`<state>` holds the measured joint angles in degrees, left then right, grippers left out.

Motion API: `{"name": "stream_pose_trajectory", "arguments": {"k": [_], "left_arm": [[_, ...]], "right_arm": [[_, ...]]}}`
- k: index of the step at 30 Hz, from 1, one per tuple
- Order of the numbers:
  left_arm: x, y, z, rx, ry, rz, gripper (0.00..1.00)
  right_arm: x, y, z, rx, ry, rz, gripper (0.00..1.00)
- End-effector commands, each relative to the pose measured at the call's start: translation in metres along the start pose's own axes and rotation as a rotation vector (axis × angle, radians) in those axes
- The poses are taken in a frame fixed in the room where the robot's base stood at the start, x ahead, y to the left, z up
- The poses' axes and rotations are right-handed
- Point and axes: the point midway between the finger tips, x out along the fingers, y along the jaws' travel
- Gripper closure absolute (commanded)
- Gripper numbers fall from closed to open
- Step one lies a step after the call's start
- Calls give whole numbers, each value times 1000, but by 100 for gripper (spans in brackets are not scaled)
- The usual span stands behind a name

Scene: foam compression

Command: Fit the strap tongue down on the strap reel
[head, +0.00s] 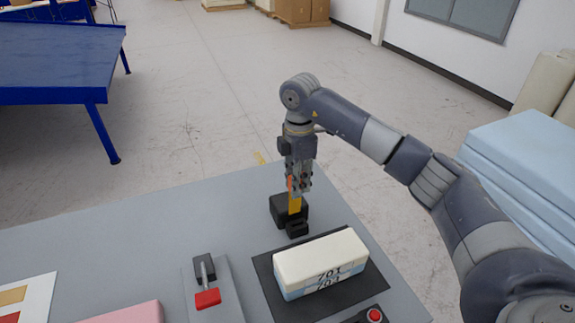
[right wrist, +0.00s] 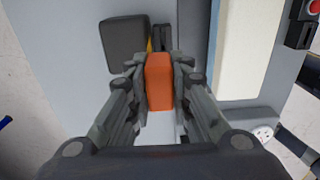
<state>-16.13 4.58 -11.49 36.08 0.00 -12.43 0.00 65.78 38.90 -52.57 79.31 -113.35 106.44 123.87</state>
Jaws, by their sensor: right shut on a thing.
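The strap reel (head: 278,211) is a black block near the table's far edge, with a smaller black slotted part (head: 297,229) at its front. It also shows at the top of the right wrist view (right wrist: 125,46). My right gripper (head: 299,186) points down just above the reel. In the right wrist view its fingers (right wrist: 159,68) are shut on the orange strap tongue (right wrist: 159,84). A yellow strap (head: 295,204) runs between the tongue and the reel. Whether the tongue touches the reel is hidden. My left gripper is not in view.
A cream and pale-blue foam block (head: 320,260) lies on a black mat (head: 372,275) to the right. A lever with a red handle (head: 207,298) stands front left, and a red button (head: 374,315) front right.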

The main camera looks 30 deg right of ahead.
Motion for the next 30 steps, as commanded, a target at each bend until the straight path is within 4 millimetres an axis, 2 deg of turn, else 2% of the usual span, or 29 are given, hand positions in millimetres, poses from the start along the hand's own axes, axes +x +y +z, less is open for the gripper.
{"name": "stream_pose_trajectory", "arguments": {"k": [3, 5, 8, 12, 16, 20, 26, 30], "left_arm": [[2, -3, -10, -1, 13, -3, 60], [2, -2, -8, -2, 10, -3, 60], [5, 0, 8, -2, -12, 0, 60], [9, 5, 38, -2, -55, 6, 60], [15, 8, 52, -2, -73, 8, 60], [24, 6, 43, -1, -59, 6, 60], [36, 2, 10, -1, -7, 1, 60], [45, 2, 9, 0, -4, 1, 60]], "right_arm": [[1, 0, 0, 6, 0, 0, 100], [2, 0, 0, 6, 0, 0, 100], [6, 0, 0, 5, 0, 0, 100], [15, 0, 0, 4, 0, 0, 100], [25, 0, 0, 4, 0, 0, 100], [36, 0, 0, 3, 0, -1, 100], [52, 0, 0, 3, 0, -1, 100], [63, 0, 0, 3, 0, -1, 100]]}}
